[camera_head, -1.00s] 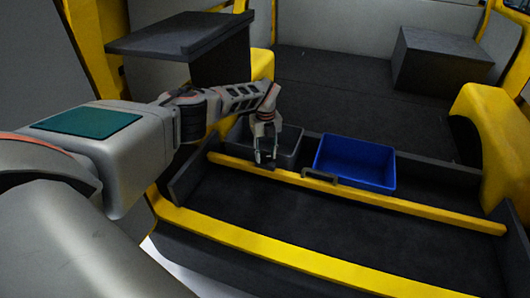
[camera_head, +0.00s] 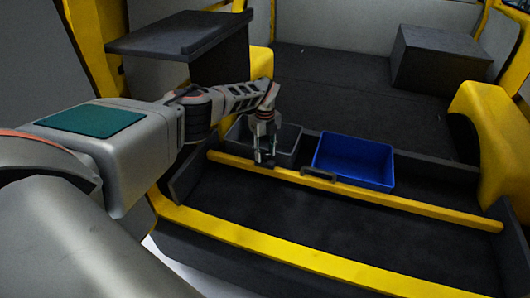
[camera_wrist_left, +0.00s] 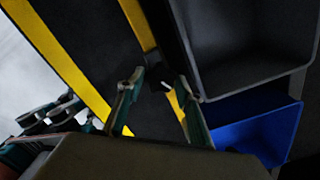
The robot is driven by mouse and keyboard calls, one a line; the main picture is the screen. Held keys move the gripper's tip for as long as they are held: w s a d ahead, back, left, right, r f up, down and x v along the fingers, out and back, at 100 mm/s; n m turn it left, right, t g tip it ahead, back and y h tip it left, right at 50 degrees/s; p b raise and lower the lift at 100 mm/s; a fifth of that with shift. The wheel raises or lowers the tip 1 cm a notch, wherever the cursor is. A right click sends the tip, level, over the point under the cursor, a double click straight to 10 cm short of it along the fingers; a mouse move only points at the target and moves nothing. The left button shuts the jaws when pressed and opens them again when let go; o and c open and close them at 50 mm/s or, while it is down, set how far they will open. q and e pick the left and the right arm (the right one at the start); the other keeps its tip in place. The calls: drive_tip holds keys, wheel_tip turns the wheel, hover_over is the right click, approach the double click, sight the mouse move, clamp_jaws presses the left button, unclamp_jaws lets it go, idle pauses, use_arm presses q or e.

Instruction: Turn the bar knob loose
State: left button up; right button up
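My left gripper (camera_head: 264,159) is over the left part of the yellow bar (camera_head: 400,204), at the front of the grey bin. In the left wrist view its two fingers (camera_wrist_left: 160,80) are apart. A small dark piece on the yellow bar, which looks like the bar knob (camera_wrist_left: 155,76), shows between and beyond the fingertips. I cannot tell whether either finger touches it. In the head view the gripper hides this spot. My right gripper is not clearly seen in either view.
A grey bin (camera_head: 287,142) and a blue bin (camera_head: 355,160) stand behind the bar. A dark handle-like bracket (camera_head: 319,175) sits on the bar right of my gripper. A dark shelf (camera_head: 180,36) is at upper left, and a dark box (camera_head: 440,58) stands at the back right.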

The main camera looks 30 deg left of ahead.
sight(265, 155)
use_arm(q)
drive_tip(key=shift+o, duration=1)
drive_tip(key=shift+r, duration=0.3)
wheel_tip(265, 155, up, 7)
drive_tip(key=shift+f, duration=0.1)
